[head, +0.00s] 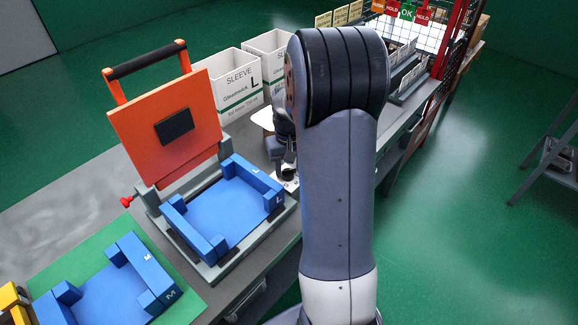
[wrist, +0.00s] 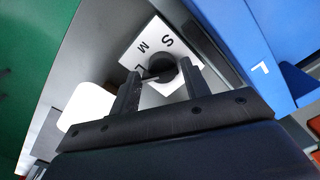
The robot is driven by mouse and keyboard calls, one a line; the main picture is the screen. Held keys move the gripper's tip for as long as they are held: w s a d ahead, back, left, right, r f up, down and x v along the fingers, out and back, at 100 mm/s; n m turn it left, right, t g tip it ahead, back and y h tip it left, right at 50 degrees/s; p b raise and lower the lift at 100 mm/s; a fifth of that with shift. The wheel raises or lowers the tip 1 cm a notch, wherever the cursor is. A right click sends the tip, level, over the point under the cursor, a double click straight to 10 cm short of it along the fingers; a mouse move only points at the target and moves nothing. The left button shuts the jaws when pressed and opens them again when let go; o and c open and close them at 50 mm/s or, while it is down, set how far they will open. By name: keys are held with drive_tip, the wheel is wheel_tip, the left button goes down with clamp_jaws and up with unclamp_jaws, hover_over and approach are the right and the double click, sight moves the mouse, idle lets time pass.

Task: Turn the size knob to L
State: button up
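The size knob (wrist: 163,69) is a small dark round knob on a white plate (wrist: 150,45) printed S, M and L. In the wrist view it shows between the two fingers of my gripper (wrist: 160,72). The fingers are apart, with a gap showing beside the knob, so the gripper looks open around or just above it. The L is partly hidden near the left fingertip. The knob's pointer direction is not clear. In the head view, my arm hides most of the gripper (head: 287,168), and only part of the white plate (head: 287,183) shows.
A grey press with a raised orange lid (head: 140,118) and a blue L-marked fixture (head: 220,212) stands beside the plate. A blue M-marked fixture (head: 110,290) lies at lower left. White SLEEVE boxes (head: 232,92) stand behind. A white card (wrist: 88,105) lies near the gripper.

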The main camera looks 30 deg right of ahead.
sight(289, 170)
drive_tip(key=o, duration=0.3)
wheel_tip(289, 170, up, 11)
idle(0.5)
drive_tip(key=shift+f, duration=0.25)
wheel_tip(289, 170, down, 10)
drive_tip(key=shift+f, duration=0.35)
drive_tip(key=shift+m, duration=0.3)
